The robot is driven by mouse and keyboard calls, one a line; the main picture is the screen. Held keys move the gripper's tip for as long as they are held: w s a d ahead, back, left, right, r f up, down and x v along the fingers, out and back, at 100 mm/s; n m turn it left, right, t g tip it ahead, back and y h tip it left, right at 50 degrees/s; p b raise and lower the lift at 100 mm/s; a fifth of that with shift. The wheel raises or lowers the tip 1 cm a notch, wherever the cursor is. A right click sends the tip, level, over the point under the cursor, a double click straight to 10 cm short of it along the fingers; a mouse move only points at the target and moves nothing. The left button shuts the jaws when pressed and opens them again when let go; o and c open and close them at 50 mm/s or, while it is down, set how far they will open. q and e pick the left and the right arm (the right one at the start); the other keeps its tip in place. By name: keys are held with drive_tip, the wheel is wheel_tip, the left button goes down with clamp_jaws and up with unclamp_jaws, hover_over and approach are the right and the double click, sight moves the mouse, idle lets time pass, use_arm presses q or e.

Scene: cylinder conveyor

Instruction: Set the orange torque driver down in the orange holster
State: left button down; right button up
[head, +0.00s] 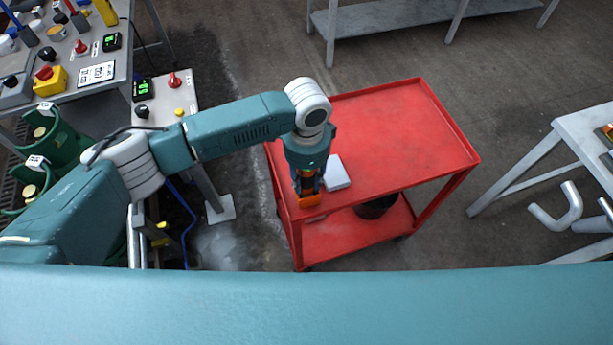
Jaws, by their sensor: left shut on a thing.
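My left gripper (307,186) points down over the near-left part of the red cart's top and is shut on an orange thing, which I take to be the orange torque driver (311,201). Its orange end shows just below the fingers; the rest is hidden by the gripper. I cannot tell whether it touches the cart top. I cannot make out the orange holster for certain; a small orange and dark thing (607,131) is cut off at the right edge, on a pale table. My right gripper is not in view.
A pale grey box (336,173) lies on the red cart (410,120), close right of my left gripper. The cart's far and right top is clear. A dark bucket (375,207) stands on its lower shelf. Control panels (165,103) stand at left, a pale table (590,125) at right.

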use_arm(q)
drive_tip(key=shift+r, duration=0.1)
drive_tip(key=c, duration=1.2)
unclamp_jaws()
